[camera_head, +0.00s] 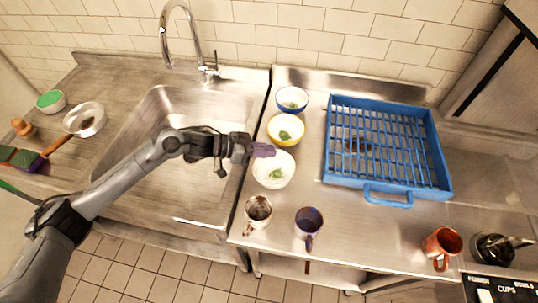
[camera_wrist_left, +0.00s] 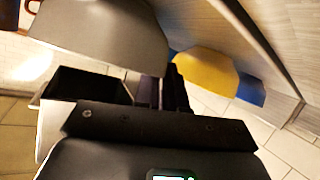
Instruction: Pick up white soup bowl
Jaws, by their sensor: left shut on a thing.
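The white soup bowl (camera_head: 287,177) stands upright on the metal counter, with green bits inside. My left gripper (camera_head: 264,150) reaches in from the left and is shut on the bowl's back left rim. In the left wrist view the bowl's pale outer side (camera_wrist_left: 100,32) is large at the top, beside the dark fingers (camera_wrist_left: 170,90). I cannot tell whether the bowl is clear of the counter. My right gripper is not in view.
A yellow bowl (camera_head: 286,130) stands close behind the white bowl, then a blue bowl (camera_head: 292,98). A blue dish rack (camera_head: 436,165) is at the right. Two mugs, one speckled (camera_head: 258,210) and one dark purple (camera_head: 308,222), stand in front. The sink (camera_head: 190,105) is left.

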